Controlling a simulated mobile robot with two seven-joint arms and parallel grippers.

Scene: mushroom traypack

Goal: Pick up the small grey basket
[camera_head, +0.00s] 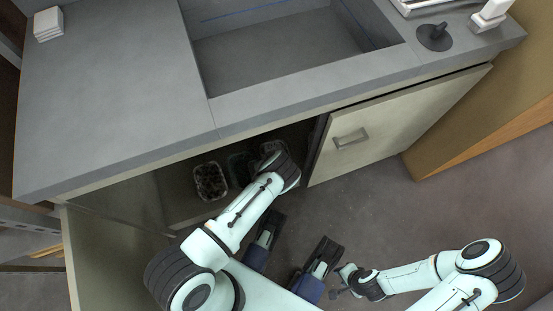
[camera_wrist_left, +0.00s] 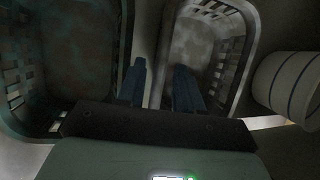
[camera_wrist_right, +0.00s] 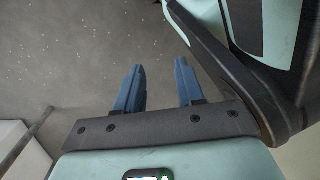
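The small grey basket (camera_wrist_left: 205,50) stands in the open cabinet, right of the middle in the left wrist view. In the head view a greyish piece of it (camera_head: 271,147) seems to show by my left wrist; the arm hides most. My left gripper (camera_wrist_left: 160,66) is open, its blue fingers apart on either side of the basket's near left rim, the right finger over its inside. I cannot tell whether they touch it. In the head view the left fingers are hidden. My right gripper (camera_wrist_right: 160,66) is open and empty above the floor.
A dark greenish basket (camera_wrist_left: 20,118) stands close left of the grey one. A third basket (camera_head: 211,197) stands further left. A white roll-like object (camera_wrist_left: 285,85) is at the right. The counter (camera_head: 120,100) overhangs the cabinet; its right door (camera_head: 395,125) is beside my left arm.

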